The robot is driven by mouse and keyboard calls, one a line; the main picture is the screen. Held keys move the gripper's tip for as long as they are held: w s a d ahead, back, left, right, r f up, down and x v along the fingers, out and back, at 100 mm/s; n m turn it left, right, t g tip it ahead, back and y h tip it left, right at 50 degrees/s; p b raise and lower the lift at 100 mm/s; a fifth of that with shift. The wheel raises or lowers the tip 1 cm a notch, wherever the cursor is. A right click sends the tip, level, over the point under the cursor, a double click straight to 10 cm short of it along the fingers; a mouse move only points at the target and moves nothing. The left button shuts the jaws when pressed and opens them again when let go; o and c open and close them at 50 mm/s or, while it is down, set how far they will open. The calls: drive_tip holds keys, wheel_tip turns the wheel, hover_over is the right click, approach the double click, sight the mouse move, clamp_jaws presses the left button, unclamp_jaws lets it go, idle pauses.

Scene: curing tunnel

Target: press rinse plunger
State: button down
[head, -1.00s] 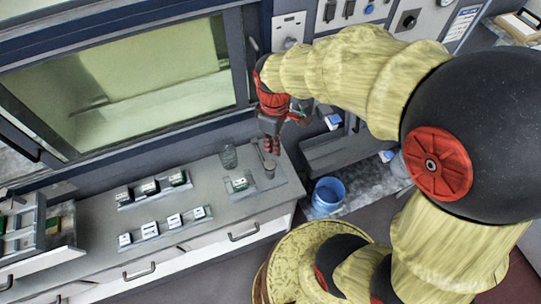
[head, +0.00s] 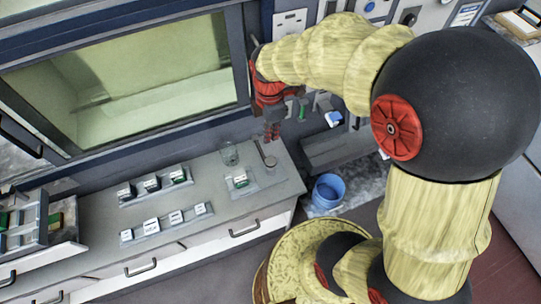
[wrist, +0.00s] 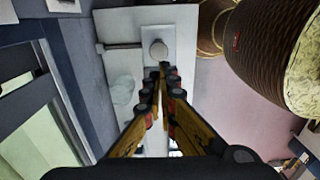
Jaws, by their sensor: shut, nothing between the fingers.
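The rinse plunger (head: 270,162) looks like a small round grey cap at the right end of the grey bench, near a thin rod. In the wrist view the pale round cap (wrist: 158,48) shows just past my fingertips. My gripper (head: 272,134) is red and black, points down and is shut with nothing in it. In the wrist view its fingertips (wrist: 162,70) are together, close below the cap in the picture. In the head view a gap shows between fingertips and cap, so they look apart.
A clear glass (head: 229,154) stands left of the plunger. A small tray (head: 250,190) with a labelled block is in front. Two racks of small blocks lie further left. A blue bucket (head: 328,193) stands right of the bench. A large window is behind.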

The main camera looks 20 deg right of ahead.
sight(270, 162)
wheel_tip(270, 162, down, 14)
idle(0.6)
drive_tip(key=shift+f+b, duration=1.05)
drive_tip(key=shift+f, duration=0.45)
drive_tip(key=shift+s+r, duration=0.1)
drive_tip(key=shift+r+p, duration=0.3)
drive_tip(key=shift+p, duration=0.05)
wheel_tip(270, 162, up, 14)
drive_tip(key=p, duration=0.2)
drive_tip(key=shift+f, duration=0.25)
